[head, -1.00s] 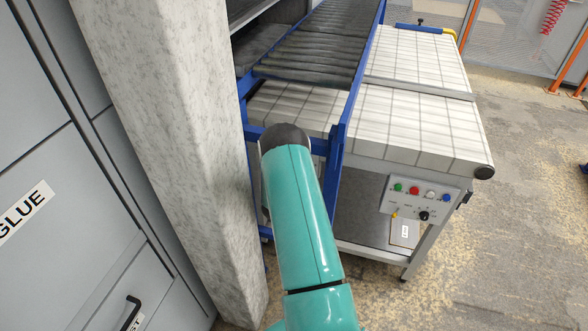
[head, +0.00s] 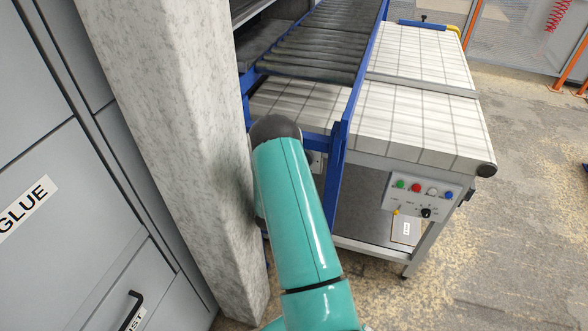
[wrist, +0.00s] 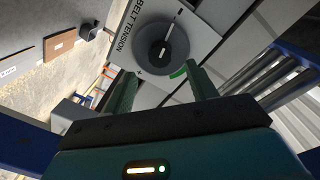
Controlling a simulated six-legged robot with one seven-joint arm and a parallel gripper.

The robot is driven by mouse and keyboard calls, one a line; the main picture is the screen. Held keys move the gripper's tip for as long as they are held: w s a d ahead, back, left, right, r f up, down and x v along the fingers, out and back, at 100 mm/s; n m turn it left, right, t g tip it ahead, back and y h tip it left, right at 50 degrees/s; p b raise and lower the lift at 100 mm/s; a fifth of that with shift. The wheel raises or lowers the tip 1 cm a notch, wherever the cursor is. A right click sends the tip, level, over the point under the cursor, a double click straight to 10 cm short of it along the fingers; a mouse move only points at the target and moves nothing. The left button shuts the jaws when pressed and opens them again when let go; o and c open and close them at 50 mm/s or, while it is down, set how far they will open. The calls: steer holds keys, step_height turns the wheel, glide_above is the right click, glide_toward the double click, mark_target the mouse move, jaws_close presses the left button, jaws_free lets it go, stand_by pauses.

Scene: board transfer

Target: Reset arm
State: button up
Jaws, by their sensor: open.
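My gripper (wrist: 160,90) shows in the wrist view with its two green fingers apart and nothing between them. Beyond the fingertips is a round grey dial (wrist: 163,52) on a white plate (wrist: 204,38) lettered BELT TENSION. The fingertips look apart from the dial, but I cannot tell the distance. In the head view my teal arm (head: 294,205) reaches up toward the conveyor's blue frame, and my gripper is hidden there.
A pale stone-patterned pillar (head: 175,130) stands close left of my arm. Left of it are grey cabinets (head: 50,215). A roller conveyor (head: 315,45) and white belt table (head: 420,120) with a button panel (head: 422,195) stand ahead. The floor (head: 520,240) at right is clear.

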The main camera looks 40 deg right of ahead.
steer(key=shift+s+a, duration=0.3)
steer(key=shift+a, duration=0.25)
steer(key=shift+w, duration=0.1)
